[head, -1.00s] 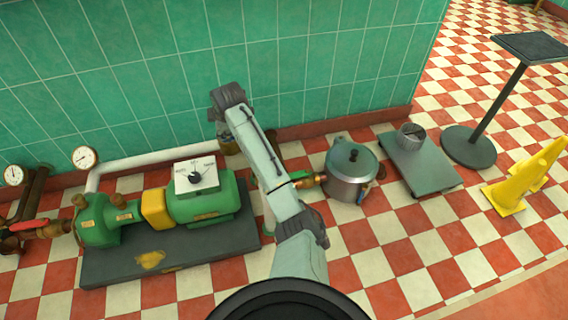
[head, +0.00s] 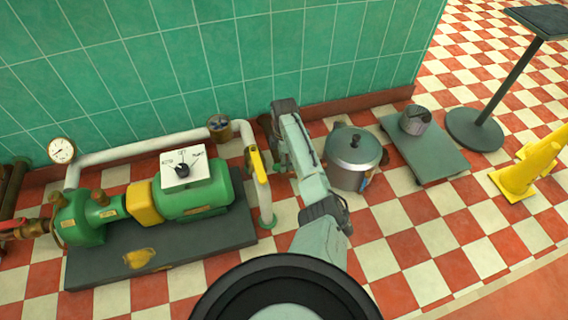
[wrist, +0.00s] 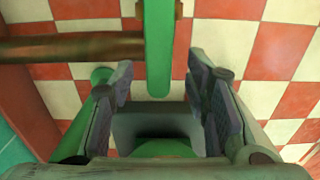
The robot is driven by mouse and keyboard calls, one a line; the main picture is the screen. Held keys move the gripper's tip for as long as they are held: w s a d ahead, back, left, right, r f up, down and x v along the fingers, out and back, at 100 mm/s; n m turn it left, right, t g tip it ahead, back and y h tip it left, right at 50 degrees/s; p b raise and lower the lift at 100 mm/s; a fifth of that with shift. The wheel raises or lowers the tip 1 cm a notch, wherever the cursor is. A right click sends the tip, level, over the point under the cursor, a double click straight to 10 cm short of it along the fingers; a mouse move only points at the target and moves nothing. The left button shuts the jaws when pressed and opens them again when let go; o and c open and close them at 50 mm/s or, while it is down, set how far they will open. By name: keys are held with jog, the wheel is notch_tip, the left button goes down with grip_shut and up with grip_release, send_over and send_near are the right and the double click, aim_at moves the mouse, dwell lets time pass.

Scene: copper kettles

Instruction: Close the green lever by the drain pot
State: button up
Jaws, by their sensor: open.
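The drain pot (head: 352,160), a grey lidded metal pot, stands on the checkered floor just right of my arm in the head view. In the wrist view the green lever (wrist: 158,45) is a straight bar running down from the top edge, its near end between my fingers. My gripper (wrist: 160,85) is open, with one finger on each side of the lever and visible gaps to both. In the head view my arm hides the lever and most of my gripper.
A brown metal pipe (wrist: 70,48) runs in from the left to the lever. Left of my arm are a yellow lever (head: 258,166) on a white pipe and a green pump (head: 190,195) on a dark base. A platform scale (head: 425,150) and yellow cones (head: 520,178) stand right.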

jog(key=shift+f, duration=0.9)
jog(key=shift+c, duration=0.2)
grip_shut()
